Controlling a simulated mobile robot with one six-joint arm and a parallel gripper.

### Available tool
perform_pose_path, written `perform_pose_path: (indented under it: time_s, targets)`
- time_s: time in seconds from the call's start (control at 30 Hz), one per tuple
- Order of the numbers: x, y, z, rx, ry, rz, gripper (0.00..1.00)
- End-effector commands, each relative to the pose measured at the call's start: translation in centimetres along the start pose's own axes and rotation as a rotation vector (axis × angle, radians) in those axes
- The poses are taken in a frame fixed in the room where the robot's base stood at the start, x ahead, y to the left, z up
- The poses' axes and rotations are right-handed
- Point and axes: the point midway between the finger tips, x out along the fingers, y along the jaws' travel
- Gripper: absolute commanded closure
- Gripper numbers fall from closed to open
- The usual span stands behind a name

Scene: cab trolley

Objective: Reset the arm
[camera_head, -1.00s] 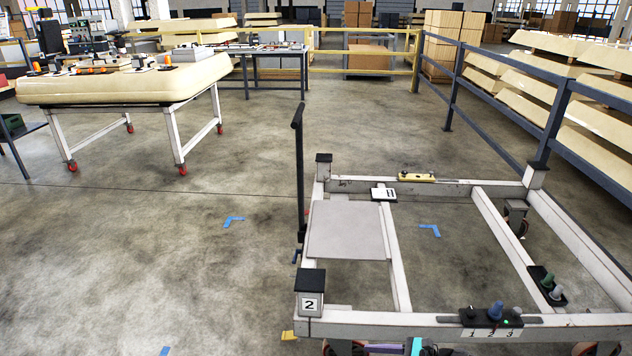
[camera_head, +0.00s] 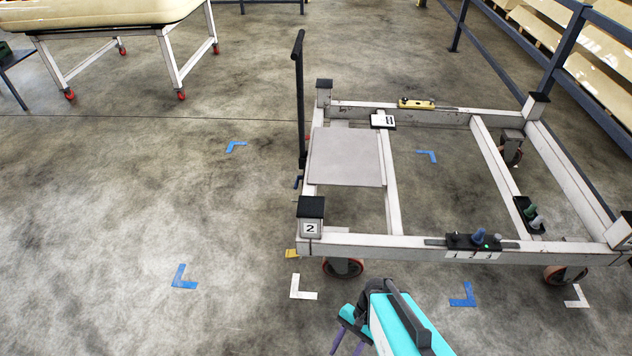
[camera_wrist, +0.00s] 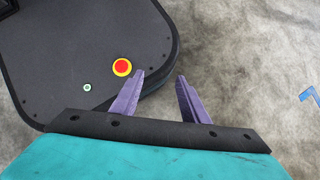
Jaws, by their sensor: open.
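My gripper (camera_head: 347,338) is at the bottom of the head view, on the near side of the white trolley frame (camera_head: 360,246) and apart from it. In the wrist view its two purple fingers (camera_wrist: 158,92) stand apart with nothing between them. My own dark base, with a red button on a yellow ring, shows at the upper left of the wrist view. The teal arm link (camera_head: 398,322) shows beside the gripper in the head view.
The trolley has an upright dark handle (camera_head: 299,100), a grey plate (camera_head: 345,157) and a control box (camera_head: 478,241) on its near rail. Blue and white floor marks lie around it. A white-legged table (camera_head: 165,60) stands at upper left. Open floor lies at left.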

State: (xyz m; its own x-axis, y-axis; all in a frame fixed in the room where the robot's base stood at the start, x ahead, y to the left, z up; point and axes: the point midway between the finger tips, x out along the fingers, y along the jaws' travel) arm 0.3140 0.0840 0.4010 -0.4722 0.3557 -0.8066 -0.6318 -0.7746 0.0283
Motion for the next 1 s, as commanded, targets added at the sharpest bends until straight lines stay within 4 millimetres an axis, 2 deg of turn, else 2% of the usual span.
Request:
perform_pose_path:
  time_s: [0.1, 0.2, 0.37, 0.6, 1.0]
  targets:
    - [0.3, 2.9, -0.9, -0.141, 0.063, 0.108, 0.59]
    - [-0.1, 5.0, -2.1, -0.264, 0.111, 0.194, 0.59]
    - [-1.1, 7.1, -4.1, -0.455, 0.163, 0.308, 0.59]
    - [-1.3, 7.2, -4.8, -0.589, 0.166, 0.339, 0.59]
    - [-1.3, 7.2, -4.7, -0.598, 0.163, 0.338, 0.59]
